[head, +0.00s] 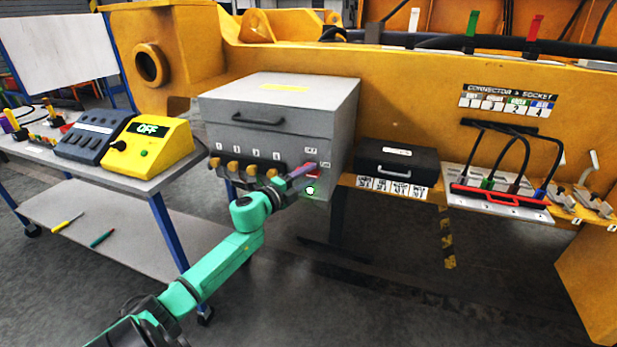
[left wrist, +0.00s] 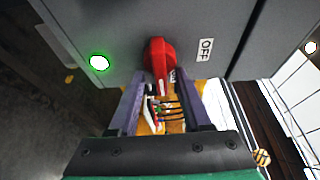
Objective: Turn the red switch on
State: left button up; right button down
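The red switch (head: 311,171) is on the front of a grey cabinet (head: 336,125), at the right end of a row of knobs. In the left wrist view its handle (left wrist: 157,55) points down, away from the OFF label (left wrist: 205,48) on the right, towards a second label partly hidden behind it. A green lamp (head: 310,190) below the switch is lit; it also shows in the left wrist view (left wrist: 98,62). My left gripper (head: 302,170) is at the switch. Its purple fingers (left wrist: 160,90) are apart on either side of the handle, with gaps visible. My right gripper is out of view.
Yellow knobs (head: 247,169) line the cabinet front left of the switch. A bench (head: 150,185) with a yellow box (head: 155,145) stands at the left. A black case (head: 397,160) and a cable panel (head: 500,187) lie right of the cabinet.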

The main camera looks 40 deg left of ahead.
pick_arm(q)
jog(key=shift+d+r, duration=0.1)
jog(key=shift+d, duration=0.15)
jog(key=s, duration=1.4)
jog(key=shift+s+a+b, duration=0.25)
jog(key=shift+a+b, duration=0.1)
jog(key=shift+a, duration=0.1)
